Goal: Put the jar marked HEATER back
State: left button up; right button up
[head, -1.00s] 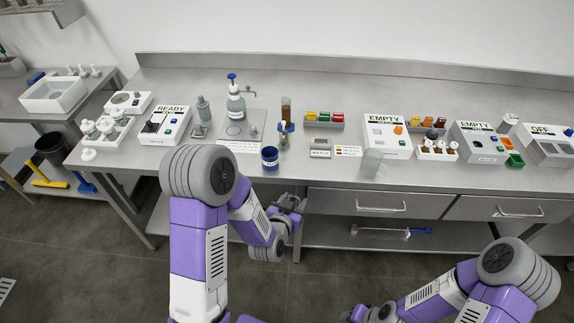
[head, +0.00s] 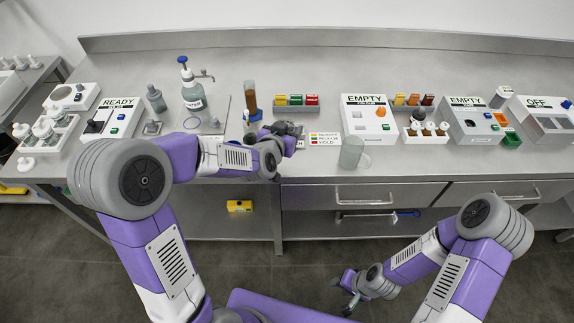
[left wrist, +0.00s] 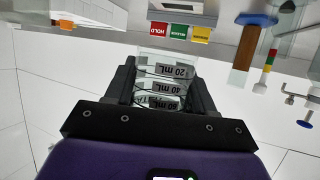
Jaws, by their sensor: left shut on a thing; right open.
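My left gripper (head: 293,140) is over the front of the steel bench, left of the middle. In the left wrist view it (left wrist: 162,88) is shut on a clear graduated jar (left wrist: 163,72), which appears upside down and carries 20, 40 and 60 mL bands. I cannot read HEATER on it. In the head view this held jar is hidden or too small to tell. Another clear vessel (head: 353,152) stands on the bench to the gripper's right. My right gripper (head: 347,290) is open, low over the floor in front of the bench.
A READY box (head: 117,118) stands left, and two EMPTY boxes (head: 367,117) (head: 468,118) stand right. A brown-filled cylinder (head: 251,98), a pump bottle (head: 193,92) and a rack of coloured tags (head: 296,102) are behind the gripper. A legend card (head: 325,139) lies close to its right.

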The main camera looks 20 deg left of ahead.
pick_arm(q)
jog(key=shift+w+d+r, duration=0.15)
jog(key=shift+w, duration=0.05)
notch_tip(320, 180, down, 9)
jog(key=b, duration=0.4)
jog(key=shift+f, duration=0.2)
jog(key=shift+r, duration=0.15)
jog(key=shift+f, duration=0.2)
jog(key=o, duration=1.2)
jog(key=shift+r, duration=0.1)
